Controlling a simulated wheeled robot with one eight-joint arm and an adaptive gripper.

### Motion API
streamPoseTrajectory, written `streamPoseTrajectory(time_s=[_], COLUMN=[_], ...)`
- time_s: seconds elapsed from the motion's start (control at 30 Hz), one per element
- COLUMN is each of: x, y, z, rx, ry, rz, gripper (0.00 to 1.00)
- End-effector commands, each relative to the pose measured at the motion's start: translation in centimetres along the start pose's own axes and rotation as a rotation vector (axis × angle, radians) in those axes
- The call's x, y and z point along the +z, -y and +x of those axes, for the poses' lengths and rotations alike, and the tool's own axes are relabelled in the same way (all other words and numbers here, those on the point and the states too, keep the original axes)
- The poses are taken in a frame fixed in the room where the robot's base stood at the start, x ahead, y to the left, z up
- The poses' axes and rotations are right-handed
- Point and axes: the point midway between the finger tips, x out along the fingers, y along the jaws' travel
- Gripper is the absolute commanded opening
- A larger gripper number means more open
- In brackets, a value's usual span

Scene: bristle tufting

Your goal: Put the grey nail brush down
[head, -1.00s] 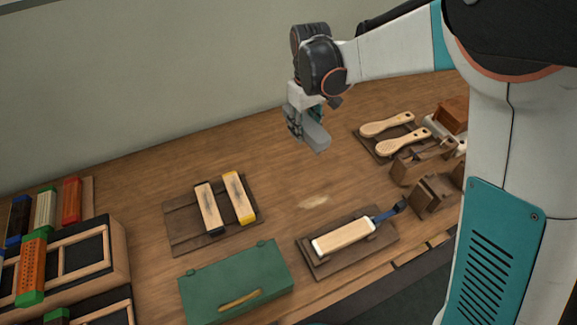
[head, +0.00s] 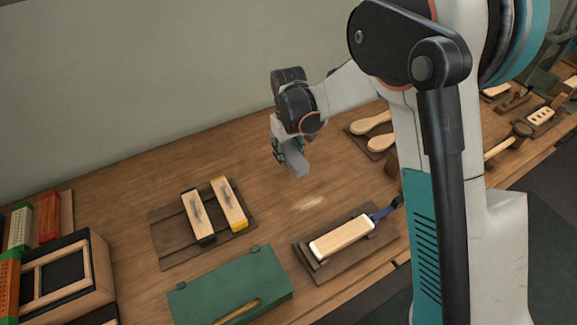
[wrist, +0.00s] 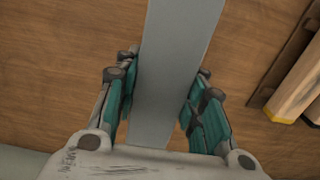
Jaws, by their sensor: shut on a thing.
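The grey nail brush (head: 296,164) is a plain grey block. It is held in my gripper (head: 283,152), above the wooden bench (head: 318,180). In the wrist view the grey nail brush (wrist: 178,65) stretches away between the two teal fingers of my gripper (wrist: 162,92), which are shut on its sides. The bench's wood grain shows below it. The brush's underside and any bristles are hidden. I cannot tell its exact height over the bench.
A dark board (head: 165,239) with two brushes, black-ended and yellow-ended, lies left of the gripper. A green box (head: 228,285) stands in front. Another board (head: 325,268) holds a white-edged brush. Wooden paddles (head: 372,123) lie right. Bench between is clear, with a pale patch.

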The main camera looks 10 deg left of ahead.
Motion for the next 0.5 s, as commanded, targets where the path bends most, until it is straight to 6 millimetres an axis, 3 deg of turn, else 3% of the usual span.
streamPoseTrajectory(time_s=[0.17, 0.4, 0.5], x=[0.0, 0.0, 0.0], y=[0.0, 0.0, 0.0], z=[1.1, 4.4, 4.6], rx=[0.0, 0.0, 0.0], ry=[0.0, 0.0, 0.0], rz=[0.0, 0.0, 0.0], gripper=[0.11, 0.11, 0.11])
